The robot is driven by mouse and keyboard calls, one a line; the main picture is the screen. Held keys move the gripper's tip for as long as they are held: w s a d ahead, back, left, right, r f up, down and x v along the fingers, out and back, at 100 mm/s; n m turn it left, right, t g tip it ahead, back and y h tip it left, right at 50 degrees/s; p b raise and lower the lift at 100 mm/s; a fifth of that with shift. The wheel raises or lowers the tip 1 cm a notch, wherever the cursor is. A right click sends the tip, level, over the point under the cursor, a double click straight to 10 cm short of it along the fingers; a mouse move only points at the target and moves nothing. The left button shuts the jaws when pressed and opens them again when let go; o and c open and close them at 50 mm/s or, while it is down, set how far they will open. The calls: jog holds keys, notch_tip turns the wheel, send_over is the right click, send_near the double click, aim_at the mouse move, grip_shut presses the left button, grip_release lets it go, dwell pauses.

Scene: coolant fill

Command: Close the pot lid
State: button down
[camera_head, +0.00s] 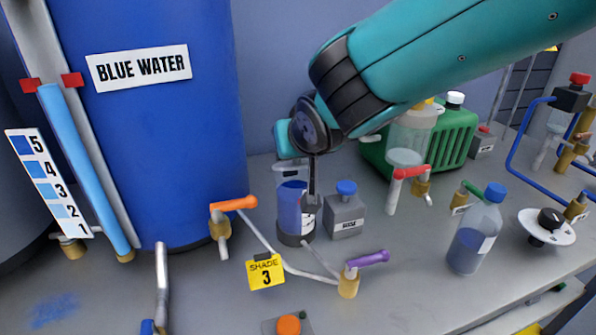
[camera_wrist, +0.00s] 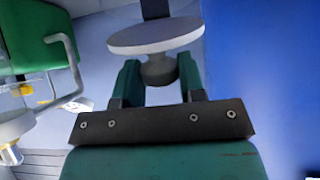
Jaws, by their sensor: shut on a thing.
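The pot (camera_head: 291,208) is a clear cylinder with blue liquid and a dark base, standing on the bench in the head view. My gripper (camera_wrist: 158,80) is shut on the knob of the pot lid (camera_wrist: 155,36), a pale grey disc in the wrist view. The knob sits between the two green fingers, and the disc lies just beyond them. A dark bar meets the far side of the disc. In the head view my gripper is above the pot, and the lid is not clearly visible. I cannot tell whether the lid touches the rim.
A blue tank (camera_head: 150,130) stands left of the pot. A grey can with a blue cap (camera_head: 345,212) stands close on its right. Orange (camera_head: 233,204) and purple (camera_head: 367,258) valve handles flank it. A bottle (camera_head: 474,238) and green jerrycan (camera_head: 455,138) are at right.

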aim_at(302, 167)
jog(key=f+t+b, duration=0.1)
jog(key=b, duration=0.2)
jog(key=s+t+b, duration=0.1)
jog(key=b, duration=0.3)
jog(key=f+t+y+b, duration=0.1)
jog(key=t+b, duration=0.1)
jog(key=b, duration=0.1)
jog(key=shift+s+d+f+b, duration=0.2)
jog(key=shift+s+f+b, duration=0.15)
jog(key=shift+s+b, duration=0.1)
jog(key=shift+b, duration=0.75)
jog(key=shift+s+t+b, duration=0.1)
jog(key=shift+t+b, duration=0.3)
jog(key=shift+b, duration=0.1)
jog(key=shift+r, duration=0.1)
jog(key=c, duration=0.7)
grip_release()
jog(key=shift+d, duration=0.1)
jog(key=shift+v, duration=8.7)
jog(key=shift+d, duration=0.2)
